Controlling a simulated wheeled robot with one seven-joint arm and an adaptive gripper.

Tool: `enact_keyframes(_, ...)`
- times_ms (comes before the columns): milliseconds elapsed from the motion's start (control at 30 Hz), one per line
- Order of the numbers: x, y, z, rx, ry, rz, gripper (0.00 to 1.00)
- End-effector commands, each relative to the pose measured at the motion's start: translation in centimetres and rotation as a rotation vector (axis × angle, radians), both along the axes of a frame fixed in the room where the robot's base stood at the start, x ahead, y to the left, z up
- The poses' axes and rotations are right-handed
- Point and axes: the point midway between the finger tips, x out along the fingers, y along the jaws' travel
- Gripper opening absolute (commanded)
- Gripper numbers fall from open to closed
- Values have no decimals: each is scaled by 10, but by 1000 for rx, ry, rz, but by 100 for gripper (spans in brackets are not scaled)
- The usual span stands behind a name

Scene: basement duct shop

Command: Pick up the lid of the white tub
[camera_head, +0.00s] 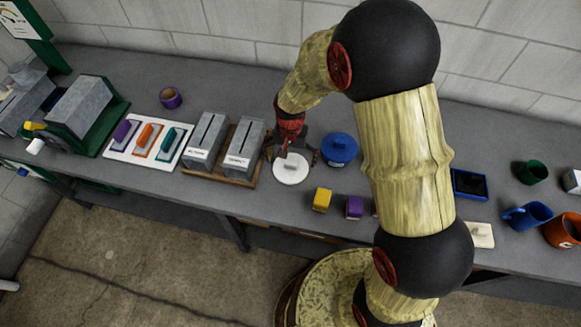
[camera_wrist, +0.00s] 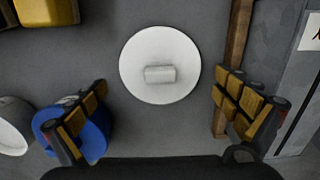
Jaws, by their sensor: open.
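The white lid (camera_head: 291,169) is round and flat with a small block-shaped handle on top. It shows near the middle of the wrist view (camera_wrist: 135,60). How much of the white tub is under it cannot be told from above. My gripper (camera_head: 291,152) is open and empty, pointing down over the bench near the lid. In the wrist view my gripper (camera_wrist: 160,92) has one finger on each side, with the lid beyond and between the fingertips, untouched.
A blue lidded tub (camera_head: 340,150) stands close to the right; my left finger overlaps it in the wrist view. Grey slotted boxes (camera_head: 242,150) on a wooden base (camera_wrist: 236,35) stand to the left. Yellow (camera_head: 322,199) and purple (camera_head: 354,207) blocks lie at the front right.

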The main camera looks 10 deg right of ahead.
Motion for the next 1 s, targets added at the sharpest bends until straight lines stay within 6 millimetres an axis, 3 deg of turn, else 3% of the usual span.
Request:
enact_keyframes(133,-1,0,-23,0,2,0,100)
enact_keyframes(400,0,0,-26,0,0,1,100)
enact_keyframes(1000,0,0,-26,0,0,1,66)
